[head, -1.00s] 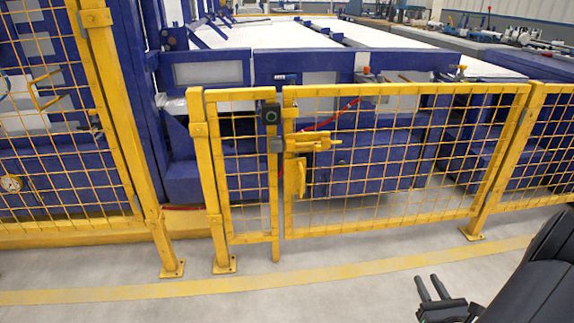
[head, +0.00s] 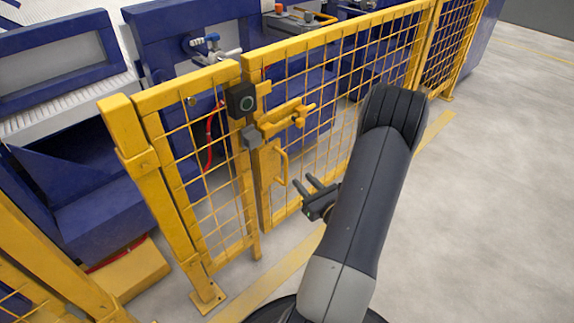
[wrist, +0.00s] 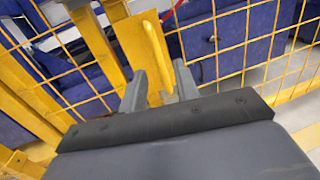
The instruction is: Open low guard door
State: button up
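The low guard door (head: 345,36) is a yellow frame with wire mesh, in line with a narrow fixed mesh panel (head: 190,73) and looking shut. A yellow latch (head: 285,118) sits near its left upright. Below it is a yellow pull handle (head: 281,165), also in the wrist view (wrist: 155,50). My gripper (head: 304,180) is open and empty, just right of the handle in the head view. In the wrist view its two fingers (wrist: 159,68) are apart, with the handle in line with the gap between them. I cannot tell whether they touch it.
A black box with a green ring (head: 241,100) is on the fixed panel beside the latch. A yellow post (head: 150,190) stands at the left. Blue machinery (head: 60,205) fills the space behind the fence. Grey floor (head: 490,190) on the right is clear.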

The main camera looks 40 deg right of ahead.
aim_at(287, 166)
jog(key=w, duration=0.3)
jog(key=w+b, duration=0.1)
jog(key=w, duration=0.5)
jog(key=shift+w+d+b, duration=0.3)
jog(key=shift+w+b, duration=0.05)
grip_shut()
